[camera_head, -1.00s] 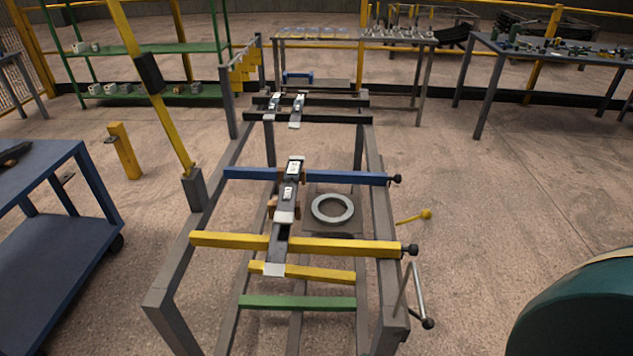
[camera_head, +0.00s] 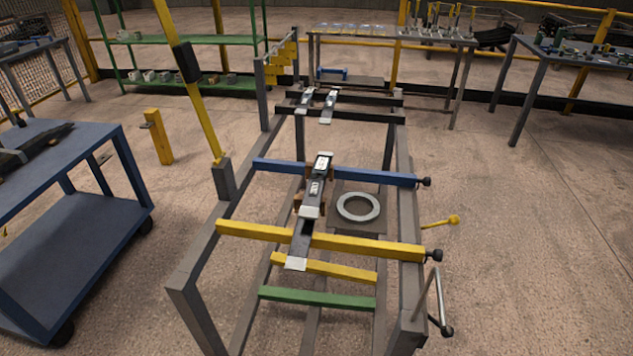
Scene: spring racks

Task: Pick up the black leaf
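Dark, nearly black strip-like pieces (camera_head: 45,142) lie on top of the blue cart (camera_head: 70,170) at the left edge. They look like leaf springs, partly cut off by the picture edge, and I cannot tell how many there are. A dark grey leaf-like assembly (camera_head: 304,228) with light clamps lies lengthwise on the grey rack (camera_head: 200,273) in the middle, across its blue and yellow bars. Neither of my grippers is in view.
A light grey ring (camera_head: 358,207) lies inside the rack. A yellow post (camera_head: 200,105) rises at the rack's left side. Green shelves (camera_head: 170,40) and work tables (camera_head: 580,60) stand behind. Open floor lies between cart and rack, and to the right.

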